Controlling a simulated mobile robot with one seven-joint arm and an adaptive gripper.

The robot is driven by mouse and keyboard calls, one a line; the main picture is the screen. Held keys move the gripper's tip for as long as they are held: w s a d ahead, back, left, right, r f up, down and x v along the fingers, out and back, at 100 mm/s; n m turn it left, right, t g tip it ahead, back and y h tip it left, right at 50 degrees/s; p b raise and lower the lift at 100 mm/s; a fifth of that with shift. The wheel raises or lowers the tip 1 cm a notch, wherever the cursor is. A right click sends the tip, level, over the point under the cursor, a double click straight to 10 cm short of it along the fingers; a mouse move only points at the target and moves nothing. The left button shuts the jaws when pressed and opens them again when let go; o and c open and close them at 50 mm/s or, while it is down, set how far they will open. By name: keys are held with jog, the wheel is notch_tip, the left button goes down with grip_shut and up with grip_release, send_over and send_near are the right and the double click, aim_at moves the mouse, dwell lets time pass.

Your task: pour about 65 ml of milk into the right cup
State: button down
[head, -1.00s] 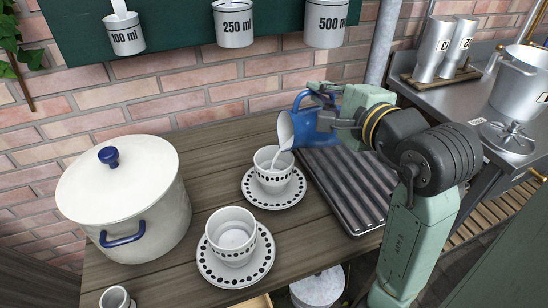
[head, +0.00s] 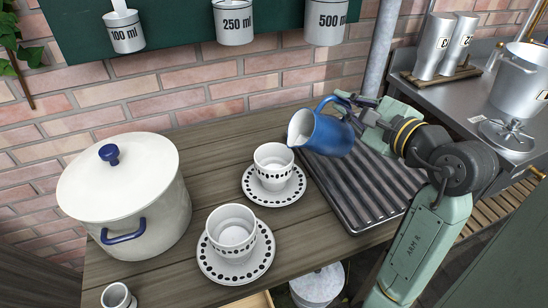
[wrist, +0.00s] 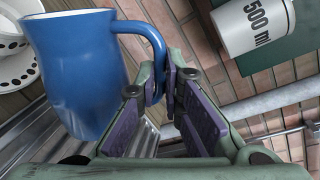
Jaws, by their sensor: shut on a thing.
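My gripper (head: 360,112) is shut on the handle of a blue milk jug (head: 328,134). The jug is held above the ribbed tray, tilted a little with its white mouth toward the left. No stream shows from it. In the wrist view the jug (wrist: 75,70) hangs left of my gripper (wrist: 168,85), with its handle between the fingers. The right cup (head: 272,170), white with a dotted band, stands upright on a dotted saucer (head: 293,196), left of the jug and apart from it. The milk level in it is hard to tell, white on white.
Another dotted cup (head: 229,238) stands on its saucer (head: 263,262) nearer the front. A large white pot (head: 150,225) with a lid is at left. The ribbed metal tray (head: 350,195) lies right of the cups. Labelled measuring cups, such as 250 ml (head: 234,28), hang behind.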

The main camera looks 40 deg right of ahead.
aim_at(350, 129)
jog(key=shift+d+f+m+b, duration=0.15)
jog(key=shift+d+f+m, duration=0.15)
jog(key=shift+f, duration=0.1)
jog(key=shift+d+f+m+b, duration=0.15)
jog(key=shift+f+m, duration=0.15)
jog(key=shift+f, duration=0.1)
dwell(1.3)
jog(key=shift+s+d+f+m+t+b, duration=0.1)
jog(key=shift+d+f+m+t+b, duration=0.15)
jog(key=shift+f+b, duration=0.2)
jog(key=shift+s+d+m+y, duration=0.1)
jog(key=shift+d+m+y, duration=0.2)
jog(key=shift+m, duration=0.15)
jog(key=shift+s+d+f+m+t+y+b, duration=0.15)
jog(key=shift+s+d+f+m+t, duration=0.15)
jog(key=shift+d+f+m, duration=0.9)
jog(key=shift+s+d+f+m+t+y+b, duration=0.1)
jog(key=shift+s+d+f+m+t, duration=0.15)
jog(key=shift+d+f+m, duration=0.9)
jog(key=shift+s+d+f+m+t+y+b, duration=0.25)
jog(key=shift+d+f+m, duration=0.5)
jog(key=shift+m, duration=0.8)
jog(key=shift+r, duration=0.1)
